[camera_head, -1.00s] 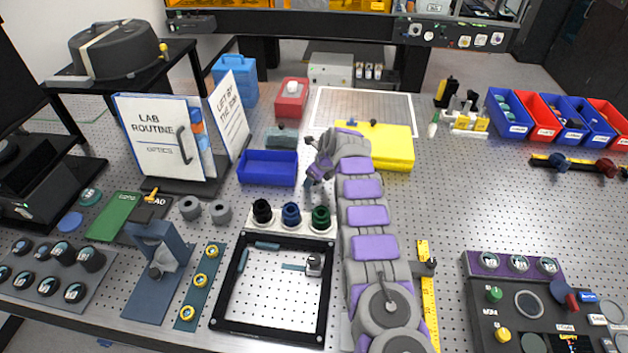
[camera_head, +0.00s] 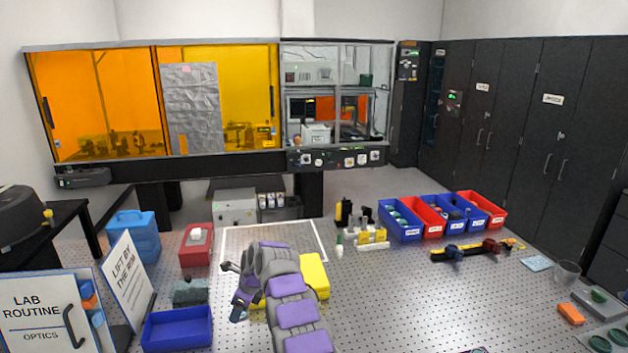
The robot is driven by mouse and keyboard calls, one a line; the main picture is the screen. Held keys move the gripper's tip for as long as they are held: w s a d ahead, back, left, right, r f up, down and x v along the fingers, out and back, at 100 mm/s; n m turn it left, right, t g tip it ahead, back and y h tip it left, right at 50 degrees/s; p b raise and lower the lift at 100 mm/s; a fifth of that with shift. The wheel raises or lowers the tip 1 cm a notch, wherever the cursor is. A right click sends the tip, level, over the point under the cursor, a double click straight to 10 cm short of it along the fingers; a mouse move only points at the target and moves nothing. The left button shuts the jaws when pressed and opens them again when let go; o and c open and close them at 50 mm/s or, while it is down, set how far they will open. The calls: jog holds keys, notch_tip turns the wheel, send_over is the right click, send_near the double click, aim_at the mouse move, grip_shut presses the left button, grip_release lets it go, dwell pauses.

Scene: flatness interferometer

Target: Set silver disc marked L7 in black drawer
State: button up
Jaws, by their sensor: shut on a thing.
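My gripper (camera_head: 240,311) hangs at the end of my grey and purple arm, over the perforated table, right of the blue open bin (camera_head: 178,328). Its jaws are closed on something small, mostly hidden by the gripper. I cannot make out whether it is the silver disc, and no L7 mark is readable anywhere. At the far right edge stands a dark unit with drawer-like fronts (camera_head: 606,268). I cannot tell whether this is the black drawer of the task.
A yellow case (camera_head: 315,274) lies partly behind my arm. The lab routine binder (camera_head: 36,312) and a sign (camera_head: 128,272) stand left. Red and blue bins (camera_head: 401,222) line the back right. Black cabinets (camera_head: 545,130) stand along the right wall. The table's middle right is largely clear.

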jog(key=s+d+n+g+b, duration=0.15)
jog(key=d+n, duration=0.35)
jog(key=d, duration=0.5)
jog(key=s+d+n+g, duration=0.2)
jog(key=d+n, duration=0.2)
jog(key=d, duration=0.7)
jog(key=s+d+r+n+g+h, duration=0.1)
jog(key=s+d+n+h, duration=0.1)
jog(key=s+d+n, duration=0.3)
jog(key=s+d+r+n+g+h, duration=0.1)
jog(key=s+d+n+h, duration=0.1)
jog(key=s+d+n, duration=0.4)
jog(key=s+d, duration=0.3)
jog(key=d, duration=0.4)
jog(key=shift+r+b, duration=0.25)
jog(key=shift+b, duration=0.1)
